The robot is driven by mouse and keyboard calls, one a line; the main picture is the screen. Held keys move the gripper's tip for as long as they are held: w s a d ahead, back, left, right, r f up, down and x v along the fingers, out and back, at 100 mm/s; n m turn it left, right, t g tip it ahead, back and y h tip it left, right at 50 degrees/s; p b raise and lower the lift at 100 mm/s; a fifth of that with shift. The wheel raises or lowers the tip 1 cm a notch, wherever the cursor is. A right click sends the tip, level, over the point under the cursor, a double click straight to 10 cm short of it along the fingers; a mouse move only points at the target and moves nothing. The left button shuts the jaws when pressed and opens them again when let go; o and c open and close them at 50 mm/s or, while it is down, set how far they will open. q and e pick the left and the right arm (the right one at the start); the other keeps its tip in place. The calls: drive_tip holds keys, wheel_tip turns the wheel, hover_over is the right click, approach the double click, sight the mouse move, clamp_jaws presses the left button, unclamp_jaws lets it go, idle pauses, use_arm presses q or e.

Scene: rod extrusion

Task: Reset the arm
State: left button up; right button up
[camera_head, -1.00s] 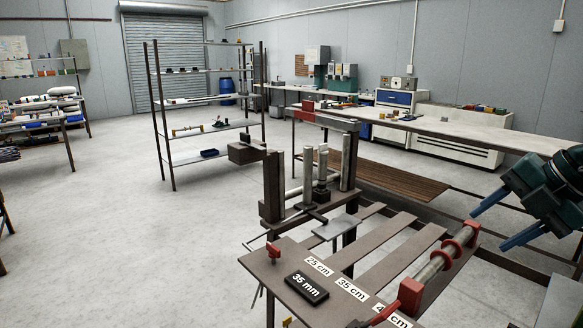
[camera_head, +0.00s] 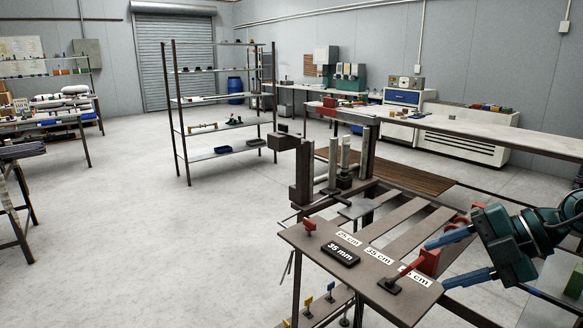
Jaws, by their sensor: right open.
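My right gripper (camera_head: 438,264) comes in from the right with its two blue fingers spread apart. It is at the right end of the brown bench plate (camera_head: 320,262), beside a red block (camera_head: 428,262) and a red lever (camera_head: 408,274) on a dark base. The fingers overlap the red block in the picture; I cannot tell whether they touch it. The extrusion machine (camera_head: 306,170), with upright dark posts and metal cylinders, stands behind the plate. My left gripper is not in view.
A black "35 mm" block (camera_head: 341,254) and white length labels (camera_head: 379,257) lie on the plate. A small red clamp (camera_head: 310,227) is at its left edge. A metal shelf (camera_head: 222,151) stands behind on the left. The floor (camera_head: 130,220) to the left is clear.

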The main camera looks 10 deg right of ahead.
drive_tip(key=a+f+m+t+p, duration=0.1)
drive_tip(key=a+f+m+t, duration=0.7)
drive_tip(key=f+m+t, duration=0.4)
drive_tip(key=s+a+f+m+g+h, duration=0.2)
drive_tip(key=s+a+f+m, duration=0.3)
drive_tip(key=f, duration=0.5)
drive_tip(key=s+a+f+m+g+h, duration=0.3)
drive_tip(key=s+a+f+m+g, duration=0.2)
drive_tip(key=f, duration=0.5)
drive_tip(key=shift+s+a+f+h+p, duration=0.3)
drive_tip(key=shift+s+a, duration=0.35)
drive_tip(key=shift+a, duration=0.2)
